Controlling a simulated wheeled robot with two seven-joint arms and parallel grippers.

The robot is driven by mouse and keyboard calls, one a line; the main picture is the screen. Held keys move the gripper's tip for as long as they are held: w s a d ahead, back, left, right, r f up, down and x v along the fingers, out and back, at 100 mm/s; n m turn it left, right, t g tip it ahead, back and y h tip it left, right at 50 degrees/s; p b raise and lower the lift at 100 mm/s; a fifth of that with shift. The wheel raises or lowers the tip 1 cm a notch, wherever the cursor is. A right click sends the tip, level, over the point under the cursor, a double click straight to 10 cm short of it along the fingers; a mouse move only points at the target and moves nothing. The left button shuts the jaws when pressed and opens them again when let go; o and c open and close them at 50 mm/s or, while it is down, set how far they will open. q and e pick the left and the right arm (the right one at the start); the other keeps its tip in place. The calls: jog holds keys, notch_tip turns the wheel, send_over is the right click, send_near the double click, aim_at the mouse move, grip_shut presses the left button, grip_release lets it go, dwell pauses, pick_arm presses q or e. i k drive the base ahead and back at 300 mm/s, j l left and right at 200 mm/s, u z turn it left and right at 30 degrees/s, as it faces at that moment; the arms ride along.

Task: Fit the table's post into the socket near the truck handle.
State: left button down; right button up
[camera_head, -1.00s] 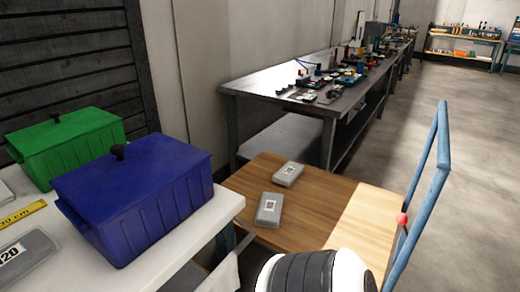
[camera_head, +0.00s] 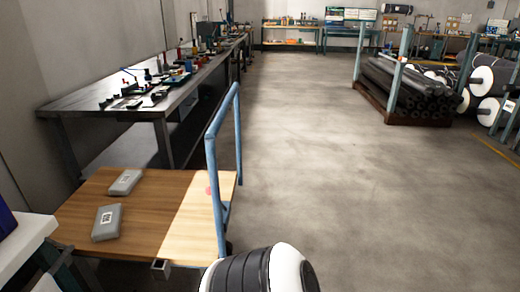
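The truck's wooden deck (camera_head: 150,210) stands at the lower left, with its blue tubular handle (camera_head: 211,150) upright at the right end. A small square metal fitting (camera_head: 160,267) shows at the deck's front edge, left of the handle; I cannot tell whether it is the socket. A pinkish-red spot (camera_head: 209,190) shows beside the handle. The white table (camera_head: 32,233) is cut off at the left edge, with part of its teal frame below. I cannot make out its post. A white and black link of my arm is at bottom centre. Neither gripper is in view.
Two grey boxes (camera_head: 106,222) lie on the deck's left part. A long metal workbench (camera_head: 120,105) with tools stands behind. A rack of dark rolls (camera_head: 405,98) stands at the right. The concrete floor (camera_head: 330,170) between is clear.

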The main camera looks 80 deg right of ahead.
aim_at(169, 219)
jog(key=z, duration=2.45)
jog(key=u, duration=2.85)
jog(key=i+l, duration=0.1)
jog(key=l, duration=0.35)
jog(key=i+l, duration=0.1)
jog(key=l, duration=0.3)
